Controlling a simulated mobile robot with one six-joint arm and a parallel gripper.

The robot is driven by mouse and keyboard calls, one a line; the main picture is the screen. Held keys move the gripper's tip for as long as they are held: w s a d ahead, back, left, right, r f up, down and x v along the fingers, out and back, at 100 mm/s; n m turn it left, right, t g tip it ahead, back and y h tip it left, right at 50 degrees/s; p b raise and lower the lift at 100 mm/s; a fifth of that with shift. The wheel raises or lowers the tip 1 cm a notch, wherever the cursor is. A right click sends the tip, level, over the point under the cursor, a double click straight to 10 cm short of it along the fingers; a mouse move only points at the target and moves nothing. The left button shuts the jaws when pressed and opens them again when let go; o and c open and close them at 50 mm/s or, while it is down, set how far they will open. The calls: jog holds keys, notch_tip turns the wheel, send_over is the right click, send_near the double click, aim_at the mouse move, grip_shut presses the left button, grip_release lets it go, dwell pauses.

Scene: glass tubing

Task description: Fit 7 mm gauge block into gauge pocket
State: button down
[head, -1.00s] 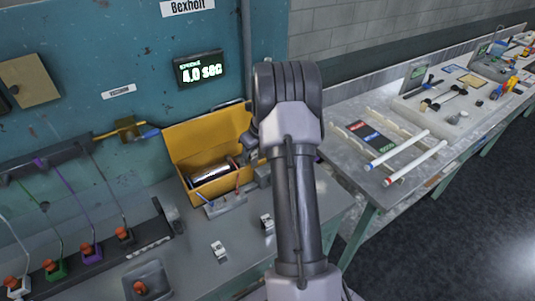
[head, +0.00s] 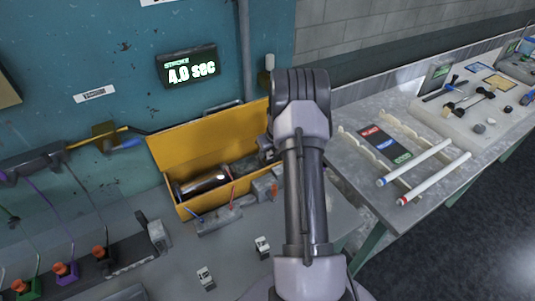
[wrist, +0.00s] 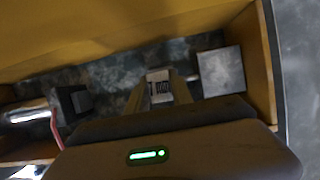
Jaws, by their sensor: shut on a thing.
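In the wrist view, my gripper (wrist: 159,98) is shut on a small pale block with a dark marking (wrist: 159,85), which fits a gauge block; its number is too blurred to read. The gripper is over or inside the yellow box, and I cannot tell its height. In the head view my own arm hides the gripper and the held block. Two other small marked blocks, a left one (head: 206,278) and a right one (head: 262,246), lie on the grey bench. I cannot pick out the gauge pocket with certainty.
The yellow box (head: 205,141) stands against the blue wall with a shiny cylinder (head: 203,184) in it. A grey square block (wrist: 222,72) is right of the held block, a dark block (wrist: 75,102) left. Glass tubes (head: 415,162) lie on the right bench.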

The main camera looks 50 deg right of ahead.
jog(key=c, duration=1.1)
grip_release()
